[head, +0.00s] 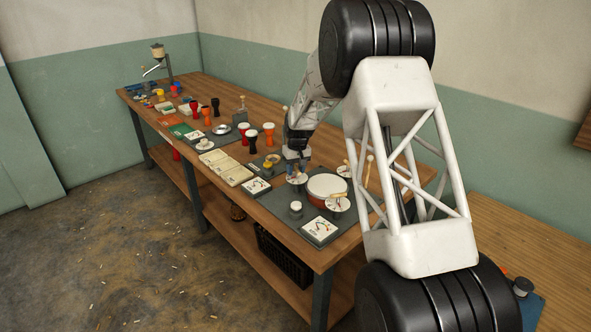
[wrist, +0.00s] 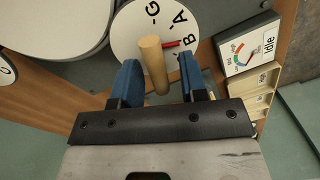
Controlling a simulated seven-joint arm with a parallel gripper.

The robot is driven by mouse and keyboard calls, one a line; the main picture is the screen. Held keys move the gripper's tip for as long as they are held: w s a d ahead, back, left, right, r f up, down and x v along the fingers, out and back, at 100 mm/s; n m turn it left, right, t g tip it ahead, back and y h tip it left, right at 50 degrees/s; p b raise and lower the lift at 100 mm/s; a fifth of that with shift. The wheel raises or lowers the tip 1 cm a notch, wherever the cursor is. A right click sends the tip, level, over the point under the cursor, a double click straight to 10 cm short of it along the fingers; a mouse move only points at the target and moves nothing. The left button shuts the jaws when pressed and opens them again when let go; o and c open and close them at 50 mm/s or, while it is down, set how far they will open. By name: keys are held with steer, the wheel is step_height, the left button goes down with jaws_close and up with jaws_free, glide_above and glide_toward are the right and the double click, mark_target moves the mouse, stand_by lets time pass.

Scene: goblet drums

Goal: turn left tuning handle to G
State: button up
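A white round dial (wrist: 128,38) lies under my gripper, with the letters G, A and B on its rim. A wooden peg-like tuning handle (wrist: 153,60) stands on it. A red pointer (wrist: 171,44) by the handle points to the right, toward the rim near A and B. My gripper (wrist: 158,85) has its two blue fingers apart, one on each side of the handle, with gaps visible. In the head view my gripper (head: 296,158) is over the dial (head: 298,179) left of the large drum (head: 326,188); its fingertips are too small there to make out.
A card with a gauge marked Idle (wrist: 251,48) lies right of the dial, by pale trays (wrist: 258,98). Other dials (head: 338,204) surround the drum. Red and black goblet drums (head: 268,133) stand farther along the bench (head: 270,205). Its front edge is close.

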jaws_close()
